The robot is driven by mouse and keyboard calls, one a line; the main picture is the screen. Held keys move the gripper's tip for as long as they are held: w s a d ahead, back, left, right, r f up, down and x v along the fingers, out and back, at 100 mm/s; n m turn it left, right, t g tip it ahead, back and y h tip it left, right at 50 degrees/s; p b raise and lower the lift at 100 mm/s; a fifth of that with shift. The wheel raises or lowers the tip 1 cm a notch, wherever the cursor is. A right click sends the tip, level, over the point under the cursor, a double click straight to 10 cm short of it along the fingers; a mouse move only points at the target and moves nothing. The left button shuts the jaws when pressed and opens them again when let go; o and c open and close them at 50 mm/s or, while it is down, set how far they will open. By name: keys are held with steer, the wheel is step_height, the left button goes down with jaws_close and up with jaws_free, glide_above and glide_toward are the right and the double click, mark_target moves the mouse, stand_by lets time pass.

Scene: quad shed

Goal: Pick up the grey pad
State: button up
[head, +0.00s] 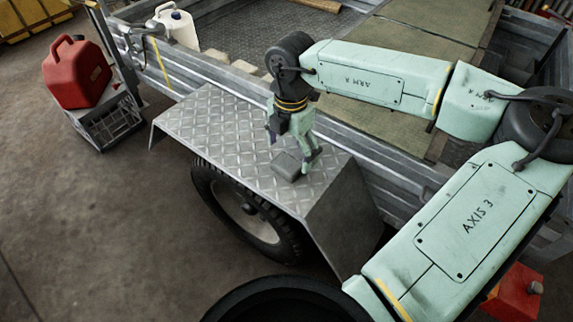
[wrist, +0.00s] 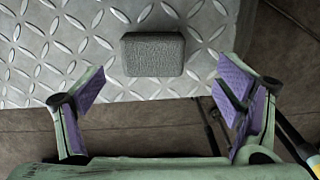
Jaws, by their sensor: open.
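The grey pad (head: 287,165) is a small dark grey block with rounded corners. It lies on the diamond-plate top of the trailer's fender (head: 215,125), near its front edge. In the wrist view the pad (wrist: 153,54) lies flat, a little beyond the fingertips and between their lines. My gripper (head: 296,155) is right over the pad in the head view. In the wrist view my gripper (wrist: 162,92) is open, with purple finger pads wide apart and nothing between them. I cannot tell the exact height of the fingers above the plate.
The fender's edge drops to the concrete floor (head: 90,210) beside a tyre (head: 248,210). The trailer's ribbed side wall (head: 235,85) runs along the fender's back. A red fuel can (head: 76,72) on a crate (head: 108,122) and a white jug (head: 176,25) are at left.

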mark_target(287, 163)
steer(key=shift+w+a+f+p, duration=0.15)
steer(key=shift+f+p, duration=0.25)
steer(key=shift+f, duration=1.05)
steer(key=shift+w+a+f+p, duration=0.15)
steer(key=shift+f+p, duration=0.25)
steer(key=shift+f, duration=1.05)
steer(key=shift+s, duration=0.1)
steer(key=c, duration=1)
steer(key=shift+r+b, duration=0.4)
steer(key=shift+r, duration=0.45)
steer(key=shift+s+d+r+b, duration=0.15)
steer(key=shift+r+b, duration=0.1)
steer(key=shift+r, duration=0.2)
steer(key=shift+s+r+b, duration=0.15)
steer(key=shift+r+b, duration=0.05)
steer(key=shift+r, duration=0.25)
steer(key=s+d+b, duration=0.1)
steer(key=s+d, duration=0.1)
steer(key=s, duration=0.2)
steer(key=s+d+r+b, duration=0.1)
steer(key=s+d, duration=0.1)
steer(key=s, duration=0.3)
steer(key=s+d+b, duration=0.1)
steer(key=s+d, duration=0.1)
steer(key=s, duration=0.3)
steer(key=shift+r, duration=0.3)
